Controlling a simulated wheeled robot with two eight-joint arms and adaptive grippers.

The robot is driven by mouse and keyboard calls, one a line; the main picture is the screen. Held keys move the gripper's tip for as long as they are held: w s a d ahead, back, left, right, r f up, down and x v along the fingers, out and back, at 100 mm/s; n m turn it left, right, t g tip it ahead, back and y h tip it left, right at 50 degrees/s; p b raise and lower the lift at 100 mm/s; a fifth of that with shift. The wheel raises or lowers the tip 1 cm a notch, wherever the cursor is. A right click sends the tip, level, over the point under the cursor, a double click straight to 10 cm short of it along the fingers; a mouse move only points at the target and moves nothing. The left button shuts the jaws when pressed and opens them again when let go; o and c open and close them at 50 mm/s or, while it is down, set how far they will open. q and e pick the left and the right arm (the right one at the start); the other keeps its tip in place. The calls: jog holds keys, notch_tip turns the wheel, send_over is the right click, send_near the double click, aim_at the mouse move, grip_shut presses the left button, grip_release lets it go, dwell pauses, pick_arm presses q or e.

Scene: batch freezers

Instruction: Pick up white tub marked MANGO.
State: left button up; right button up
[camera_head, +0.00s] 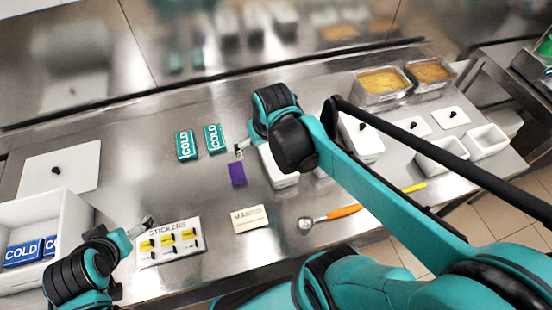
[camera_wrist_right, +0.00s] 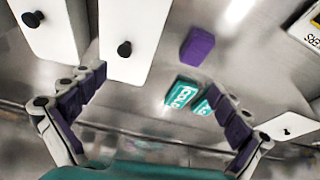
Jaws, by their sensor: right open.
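White lidded tubs stand right of centre. One tub (camera_head: 281,178) is partly hidden behind my right arm, and another tub (camera_head: 362,145) is farther right. Two white lids with black knobs show in the right wrist view, a nearer tub (camera_wrist_right: 134,38) and one at the left edge (camera_wrist_right: 48,28). No MANGO marking is readable on any tub. My right gripper (camera_head: 239,152) is mostly hidden by its own wrist; in its wrist view the fingers (camera_wrist_right: 160,85) are apart and empty, with the nearer tub beside the left finger. My left gripper (camera_head: 146,224) is over the sticker sheet's upper left corner.
A purple block (camera_head: 237,174) and teal COLD packs (camera_head: 186,146) lie left of the tubs. A card starting "MA" (camera_head: 251,218), a sticker sheet (camera_head: 170,256) and an orange-handled scoop (camera_head: 343,212) lie in front. Open white bins (camera_head: 440,157) and filled pans (camera_head: 382,97) stand right.

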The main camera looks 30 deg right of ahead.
jog(key=w+d+f+g, duration=0.1)
jog(key=w+d+f, duration=0.1)
jog(key=w+d+f+m+g, duration=0.1)
jog(key=w+d+f+g, duration=0.1)
jog(key=w+d, duration=0.1)
jog(key=shift+w+d+f, duration=0.15)
jog(key=shift+d+f, duration=0.15)
jog(key=shift+f, duration=0.1)
jog(key=f, duration=0.1)
jog(key=d+f, duration=0.1)
jog(key=f, duration=0.1)
jog(key=shift+w+f+g+b, duration=0.2)
jog(key=shift+g+b, duration=0.1)
jog(key=shift+g, duration=0.1)
notch_tip(320, 180, down, 6)
jog(key=b, duration=0.2)
jog(key=shift+s+r+b, duration=0.15)
jog(key=shift+b, duration=0.2)
jog(key=shift+r, duration=0.1)
jog(key=c, duration=1.8)
jog(key=shift+o, duration=0.2)
